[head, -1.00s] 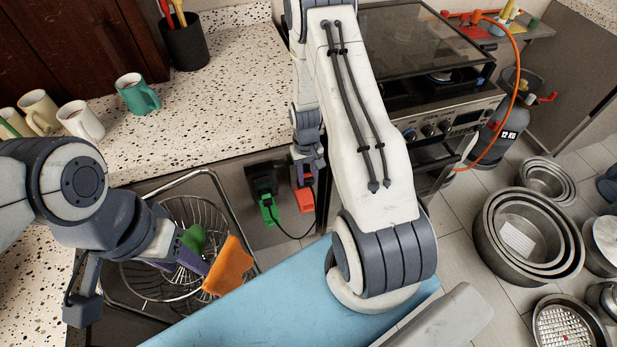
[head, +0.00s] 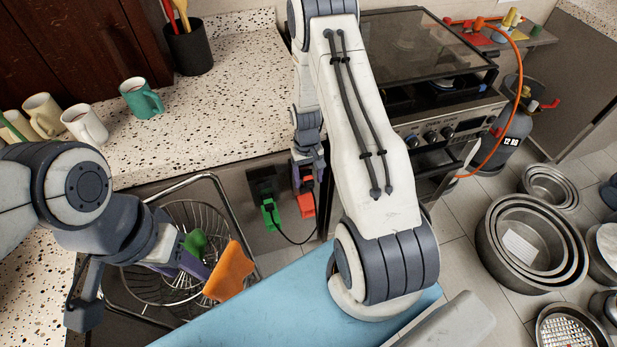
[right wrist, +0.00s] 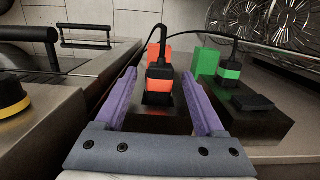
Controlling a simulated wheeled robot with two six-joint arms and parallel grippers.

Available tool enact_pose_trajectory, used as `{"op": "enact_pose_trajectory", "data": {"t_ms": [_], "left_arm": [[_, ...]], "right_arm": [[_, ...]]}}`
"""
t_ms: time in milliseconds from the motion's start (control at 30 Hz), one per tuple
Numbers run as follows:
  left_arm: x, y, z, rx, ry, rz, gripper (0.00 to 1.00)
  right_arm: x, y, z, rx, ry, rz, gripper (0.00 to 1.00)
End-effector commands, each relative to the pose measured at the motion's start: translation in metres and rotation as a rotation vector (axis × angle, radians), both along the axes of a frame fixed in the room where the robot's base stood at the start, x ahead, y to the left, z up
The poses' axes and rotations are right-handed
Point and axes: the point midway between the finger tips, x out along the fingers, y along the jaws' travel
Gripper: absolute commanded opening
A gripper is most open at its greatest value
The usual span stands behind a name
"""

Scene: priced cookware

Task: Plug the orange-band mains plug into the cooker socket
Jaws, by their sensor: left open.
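The black mains plug with an orange band (right wrist: 160,78) stands between the purple fingers of my right gripper (right wrist: 159,76) in the right wrist view. The fingers are open, with a gap on each side of the plug. The plug stands at a dark plate (right wrist: 150,122) with an orange block (right wrist: 152,56) beside it; I cannot tell how far in it sits. In the head view the orange part (head: 306,204) shows below my right gripper (head: 308,172), at the counter front left of the cooker (head: 440,125). My left gripper (head: 180,264) is open above the sink basket.
A green-banded plug (right wrist: 230,72) and green block (right wrist: 207,60) stand close to the right. An orange pad (head: 230,272) is by my left gripper, over the wire basket (head: 135,290). Mugs (head: 140,98) stand on the counter; nested tins (head: 530,240) stand on the floor.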

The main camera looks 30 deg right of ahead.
Motion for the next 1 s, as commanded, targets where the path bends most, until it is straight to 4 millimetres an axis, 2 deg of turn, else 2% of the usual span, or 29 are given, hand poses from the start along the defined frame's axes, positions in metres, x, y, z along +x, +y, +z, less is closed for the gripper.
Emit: {"op": "enact_pose_trajectory", "data": {"t_ms": [133, 233, 500, 700, 1000], "left_arm": [[0.0, 0.0, 0.0, 0.0, 0.0, 0.0, 0.5], [0.0, 0.0, -0.002, 0.0, 0.0, 0.0, 0.5], [0.0, 0.0, -0.005, 0.0, 0.0, 0.0, 0.5], [0.0, 0.0, -0.007, 0.0, 0.0, 0.0, 0.5], [0.0, 0.0, -0.007, 0.0, 0.0, 0.0, 0.5]], "right_arm": [[0.006, -0.002, 0.004, -0.005, -0.014, -0.001, 0.71], [0.008, -0.003, 0.014, -0.006, -0.02, -0.001, 0.71], [0.013, -0.004, 0.068, -0.007, -0.025, 0.0, 0.71], [0.012, -0.003, 0.097, -0.005, -0.014, 0.0, 0.71], [0.009, -0.002, 0.106, -0.001, -0.004, 0.0, 0.71]]}}
